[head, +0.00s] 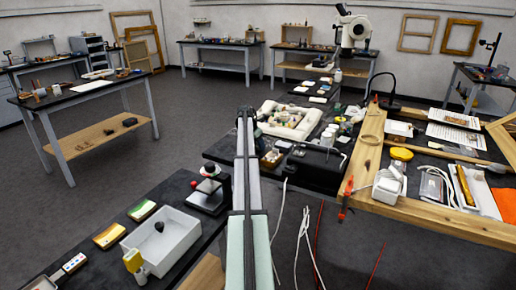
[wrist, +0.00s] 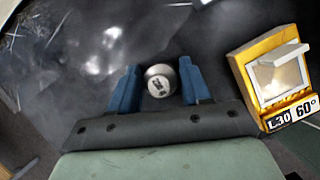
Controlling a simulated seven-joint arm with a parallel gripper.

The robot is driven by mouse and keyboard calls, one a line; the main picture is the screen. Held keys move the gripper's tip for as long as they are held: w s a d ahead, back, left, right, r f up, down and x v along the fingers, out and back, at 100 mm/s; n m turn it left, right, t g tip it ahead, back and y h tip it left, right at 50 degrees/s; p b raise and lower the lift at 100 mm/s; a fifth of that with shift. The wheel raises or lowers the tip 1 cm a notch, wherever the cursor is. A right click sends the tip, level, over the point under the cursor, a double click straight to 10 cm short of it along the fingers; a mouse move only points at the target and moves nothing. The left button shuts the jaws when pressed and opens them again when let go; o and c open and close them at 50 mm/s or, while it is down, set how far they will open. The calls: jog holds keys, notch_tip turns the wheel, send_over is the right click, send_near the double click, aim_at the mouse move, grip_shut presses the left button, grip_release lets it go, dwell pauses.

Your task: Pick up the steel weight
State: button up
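The steel weight (wrist: 160,80) shows in the wrist view as a small, shiny, round piece with dark markings on its pale top. It lies in the picture between the two blue fingers of my gripper (wrist: 158,76), which stand apart on either side of it. Thin dark gaps seem to show between the fingers and the weight, so my gripper looks open around or just above it. I cannot tell the exact height between them. In the head view my arm stretches forward through the middle, and I cannot make out the weight or the fingers there.
In the wrist view a yellow block (wrist: 240,62) with a pale panel and an "L30 60°" label (wrist: 291,113) stands close right of my gripper. The dark surface ahead has blurred bright patches. In the head view, a white tray (head: 181,232) stands left and a wooden-edged bench (head: 440,218) right.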

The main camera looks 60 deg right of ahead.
jog(key=c, duration=0.7)
notch_tip(320, 180, up, 10)
jog(key=shift+r, duration=0.1)
dwell(0.3)
